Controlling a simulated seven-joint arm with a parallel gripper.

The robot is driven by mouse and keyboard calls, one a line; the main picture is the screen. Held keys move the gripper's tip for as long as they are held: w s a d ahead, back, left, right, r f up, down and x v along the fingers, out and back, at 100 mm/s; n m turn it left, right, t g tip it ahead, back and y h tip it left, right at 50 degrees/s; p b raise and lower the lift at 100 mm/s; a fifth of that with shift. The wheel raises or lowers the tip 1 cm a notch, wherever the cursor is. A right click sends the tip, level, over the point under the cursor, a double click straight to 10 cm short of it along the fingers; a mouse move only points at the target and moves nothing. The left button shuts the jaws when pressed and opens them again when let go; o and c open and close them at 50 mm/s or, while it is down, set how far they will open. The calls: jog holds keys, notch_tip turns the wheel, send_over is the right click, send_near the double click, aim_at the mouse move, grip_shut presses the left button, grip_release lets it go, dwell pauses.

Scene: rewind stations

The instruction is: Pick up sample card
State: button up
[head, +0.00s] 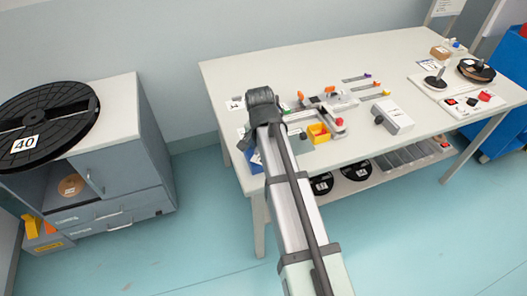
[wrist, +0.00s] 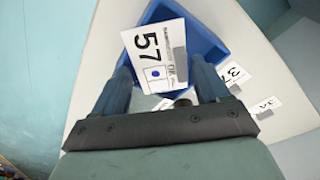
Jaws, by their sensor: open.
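A white sample card (wrist: 157,57) marked 57, with a blue dot and a grey strip, shows in the wrist view. It lies tilted in or over a blue tray (wrist: 205,38) on the table. My gripper (wrist: 163,72) is open, with one finger on each side of the card's near part. I cannot tell whether the fingers touch the card. In the head view the blue tray (head: 255,161) is partly hidden behind my arm, and my fingertips and the card are hidden there.
Two more white cards, one marked 37 (wrist: 233,75), lie right of the tray. A grey cabinet (head: 110,160) with a large black reel stands left, across a floor gap.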

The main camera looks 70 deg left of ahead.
jog(key=shift+f, duration=0.4)
jog(key=c, duration=0.8)
jog(key=shift+o, duration=0.2)
notch_tip(320, 180, up, 10)
jog(key=shift+n, duration=0.3)
